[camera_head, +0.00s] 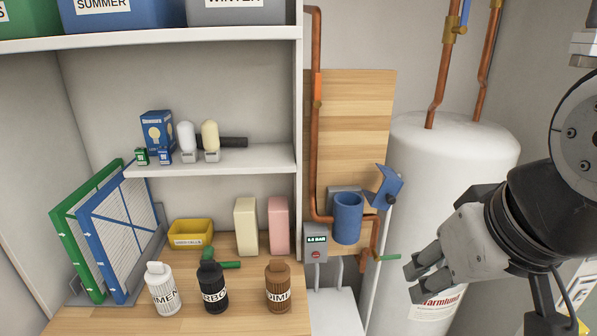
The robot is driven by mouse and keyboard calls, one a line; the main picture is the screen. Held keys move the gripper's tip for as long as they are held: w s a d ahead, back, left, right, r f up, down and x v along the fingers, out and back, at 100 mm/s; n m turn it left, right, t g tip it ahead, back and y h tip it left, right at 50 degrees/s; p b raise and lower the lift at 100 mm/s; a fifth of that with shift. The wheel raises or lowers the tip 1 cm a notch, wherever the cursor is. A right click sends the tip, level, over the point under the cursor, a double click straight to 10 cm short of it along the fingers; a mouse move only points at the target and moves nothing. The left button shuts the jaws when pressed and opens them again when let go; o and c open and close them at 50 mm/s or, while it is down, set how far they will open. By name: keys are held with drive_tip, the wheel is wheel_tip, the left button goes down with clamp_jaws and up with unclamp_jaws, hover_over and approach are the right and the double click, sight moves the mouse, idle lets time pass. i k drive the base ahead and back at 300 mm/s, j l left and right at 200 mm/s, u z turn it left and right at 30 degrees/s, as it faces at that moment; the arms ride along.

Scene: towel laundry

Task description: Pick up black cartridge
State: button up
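The black cartridge (212,287) stands upright on the wooden counter near the bottom of the view. It has a dark cap and a white label, only partly readable. A white cartridge (163,288) stands to its left and a brown cartridge (278,286) to its right, each with a gap. My gripper (417,281) is at the right, well away from the black cartridge, in front of the white tank. Its two fingertips point left and stand apart, with nothing between them.
Behind the cartridges lie a green-handled item (223,265), a yellow bin (190,233), and cream (246,225) and pink (279,225) blocks. Framed filters (122,235) lean at left. A shelf (225,161) hangs above.

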sight(210, 274)
drive_tip(key=i+j, duration=0.1)
drive_tip(key=j, duration=0.25)
drive_tip(key=i+j+u, duration=0.15)
drive_tip(key=j, duration=0.6)
drive_tip(key=i+j+u, duration=0.1)
drive_tip(key=j, duration=0.2)
drive_tip(key=i+j+u, duration=0.1)
drive_tip(key=j, duration=0.25)
drive_tip(key=i, duration=0.1)
